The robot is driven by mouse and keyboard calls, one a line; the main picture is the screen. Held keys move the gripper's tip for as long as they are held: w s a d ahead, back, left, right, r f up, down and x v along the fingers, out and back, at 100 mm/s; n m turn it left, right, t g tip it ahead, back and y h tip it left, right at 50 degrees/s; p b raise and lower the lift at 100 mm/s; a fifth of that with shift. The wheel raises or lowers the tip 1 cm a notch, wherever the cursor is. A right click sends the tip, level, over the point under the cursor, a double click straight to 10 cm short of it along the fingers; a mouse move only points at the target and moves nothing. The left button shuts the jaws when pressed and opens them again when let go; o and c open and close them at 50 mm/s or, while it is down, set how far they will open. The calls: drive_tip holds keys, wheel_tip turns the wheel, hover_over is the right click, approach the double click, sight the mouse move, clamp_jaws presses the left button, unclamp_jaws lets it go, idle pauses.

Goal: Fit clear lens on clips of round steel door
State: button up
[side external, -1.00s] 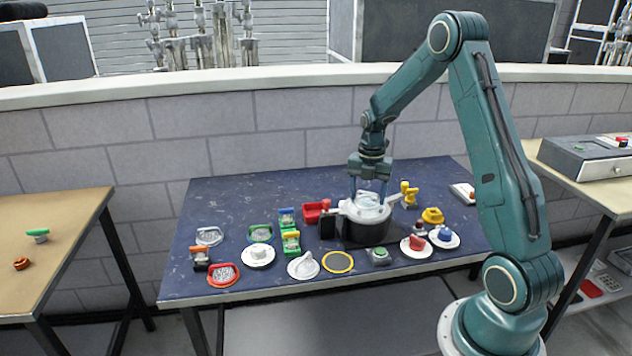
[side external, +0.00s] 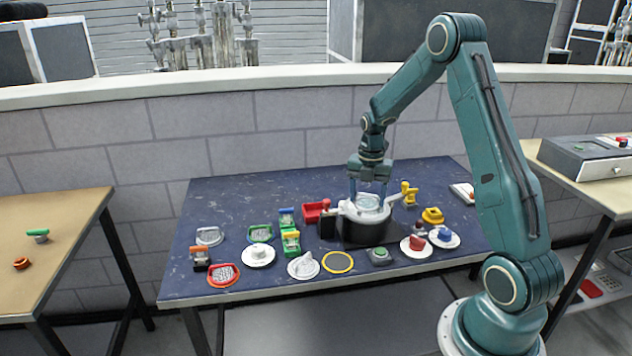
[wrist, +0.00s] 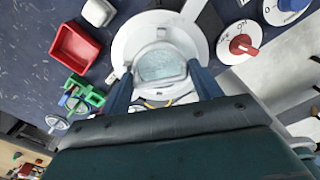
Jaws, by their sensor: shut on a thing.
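The clear lens (side external: 368,203) is between the two fingers of my gripper (side external: 368,190), at the middle of the round steel door (side external: 347,212). The door is a pale ring on a dark round body with arms at its sides. In the wrist view, the lens (wrist: 160,66) looks like a clear, rounded piece within the pale ring of the door (wrist: 126,42), with my gripper's fingers (wrist: 163,84) on either side. My gripper is shut on the lens.
A red bin (side external: 313,212) stands just left of the door, and a yellow part (side external: 409,192) stands to its right. White discs with red (side external: 417,243) and blue (side external: 445,235) knobs lie at front right. Several small trays and discs crowd the front left. The back left of the table is clear.

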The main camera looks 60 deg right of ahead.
drive_tip(key=shift+f, duration=0.1)
idle(0.3)
drive_tip(key=o, duration=1.1)
drive_tip(key=shift+s+f, duration=0.1)
drive_tip(key=shift+s, duration=0.05)
drive_tip(key=shift+c, duration=0.2)
drive_tip(key=shift+o, duration=0.2)
drive_tip(key=shift+o, duration=0.5)
drive_tip(key=shift+s, duration=0.1)
drive_tip(key=shift+w+r, duration=0.25)
drive_tip(key=shift+r, duration=3.65)
